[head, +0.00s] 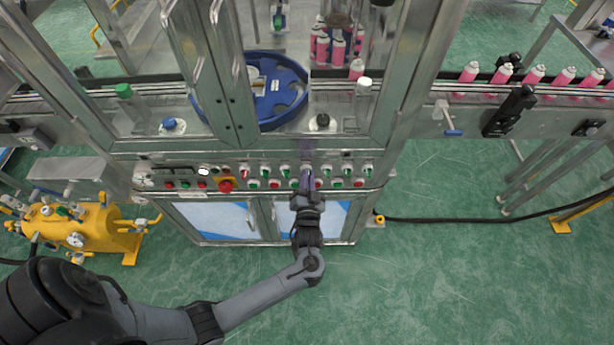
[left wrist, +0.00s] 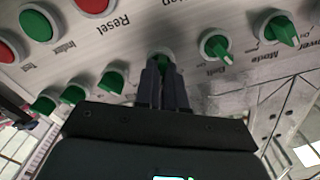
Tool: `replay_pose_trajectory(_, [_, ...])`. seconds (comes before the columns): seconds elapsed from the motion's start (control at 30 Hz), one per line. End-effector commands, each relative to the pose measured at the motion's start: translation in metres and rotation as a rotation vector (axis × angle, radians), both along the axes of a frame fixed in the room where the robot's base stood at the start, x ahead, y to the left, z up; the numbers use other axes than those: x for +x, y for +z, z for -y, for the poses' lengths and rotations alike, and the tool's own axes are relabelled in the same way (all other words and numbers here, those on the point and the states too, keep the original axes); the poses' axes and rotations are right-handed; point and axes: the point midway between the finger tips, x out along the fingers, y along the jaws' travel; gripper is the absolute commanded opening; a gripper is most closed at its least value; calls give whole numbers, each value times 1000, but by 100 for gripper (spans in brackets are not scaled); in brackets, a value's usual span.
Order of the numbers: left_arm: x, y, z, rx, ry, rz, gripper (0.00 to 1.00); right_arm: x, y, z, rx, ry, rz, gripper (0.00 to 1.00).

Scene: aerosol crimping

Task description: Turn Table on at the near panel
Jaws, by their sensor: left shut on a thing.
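The near panel (head: 350,174) is a silver strip with rows of green, red and white knobs and buttons on the machine's front. My left gripper (head: 307,180) reaches up to it, at the right half of the rows. In the left wrist view my left gripper's fingers (left wrist: 163,82) are shut on a green knob (left wrist: 162,57), mostly hidden between them. The picture there is upside down. The held knob's label is hidden, so I cannot tell whether it is Table. My right gripper is in neither view.
Green selector knobs (left wrist: 217,48) and (left wrist: 279,30) sit close to the right of the fingers, and more knobs (left wrist: 112,79) to the left. A red emergency button (head: 226,186) is on the panel's left half. A blue turntable (head: 283,100) stands behind the machine's front frame.

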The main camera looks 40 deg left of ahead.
Motion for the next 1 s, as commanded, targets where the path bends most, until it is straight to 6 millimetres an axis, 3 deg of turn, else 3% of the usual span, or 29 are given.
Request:
replay_pose_trajectory(0.33, [0, 0, 0, 5, -1, -2, 0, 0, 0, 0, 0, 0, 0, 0])
replay_pose_trajectory(0.37, [0, 0, 0, 5, -1, -2, 13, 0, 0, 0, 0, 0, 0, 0])
replay_pose_trajectory(0.5, [0, 0, 0, 4, -1, -2, 34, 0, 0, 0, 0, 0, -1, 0])
replay_pose_trajectory(0.83, [-1, 0, 1, 3, 0, -3, 35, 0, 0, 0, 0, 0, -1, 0])
replay_pose_trajectory(1.0, [-11, 0, 10, 3, 0, -3, 35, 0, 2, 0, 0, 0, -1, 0])
